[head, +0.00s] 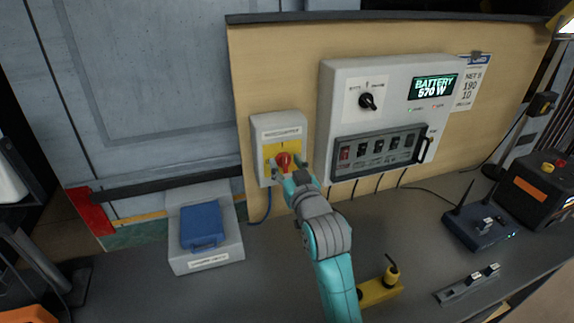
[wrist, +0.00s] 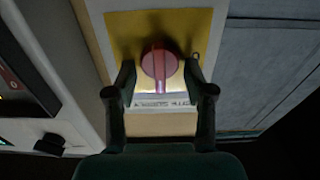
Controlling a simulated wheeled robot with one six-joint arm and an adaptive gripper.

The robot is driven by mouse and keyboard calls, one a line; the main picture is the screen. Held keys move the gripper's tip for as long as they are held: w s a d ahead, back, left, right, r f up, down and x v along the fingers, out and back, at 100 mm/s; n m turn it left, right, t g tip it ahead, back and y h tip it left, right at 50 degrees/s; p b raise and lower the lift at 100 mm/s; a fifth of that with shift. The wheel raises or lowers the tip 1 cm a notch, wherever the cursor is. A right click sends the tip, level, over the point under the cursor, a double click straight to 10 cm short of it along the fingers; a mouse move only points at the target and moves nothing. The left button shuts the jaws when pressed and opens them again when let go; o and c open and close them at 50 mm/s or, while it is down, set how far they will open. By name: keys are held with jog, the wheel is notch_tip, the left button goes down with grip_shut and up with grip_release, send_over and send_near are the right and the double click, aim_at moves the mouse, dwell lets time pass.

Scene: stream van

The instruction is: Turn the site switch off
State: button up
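A red rotary knob (head: 283,160) sits on a yellow plate on the front of a grey wall box (head: 279,121); this appears to be the site switch, though the box's label is too small to read surely. In the wrist view the red knob (wrist: 158,62) is round, and its grip bar runs roughly up and down in the picture. My gripper (head: 281,170) is at the knob. In the wrist view my gripper (wrist: 159,78) is open, one finger on each side of the knob's lower part, with small gaps visible. The wrist partly hides the box's lower edge in the head view.
Right of the box is a grey panel (head: 335,103) with a black selector (head: 368,101), a breaker row and a display reading BATTERY 570 W. A blue-lidded grey case (head: 207,257) stands on the counter at left. A yellow fixture (head: 377,292) lies right of my arm.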

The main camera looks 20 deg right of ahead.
jog(key=c, duration=0.6)
jog(key=shift+n, duration=0.3)
jog(key=n, duration=0.4)
jog(key=shift+a, duration=0.1)
jog(key=n, duration=0.4)
jog(key=shift+a+f+n, duration=0.1)
jog(key=shift+n, duration=0.3)
jog(key=n, duration=0.4)
jog(key=shift+f+n, duration=0.1)
jog(key=shift+n, duration=0.2)
jog(key=shift+a+f+n, duration=0.1)
jog(key=shift+n, duration=1.8)
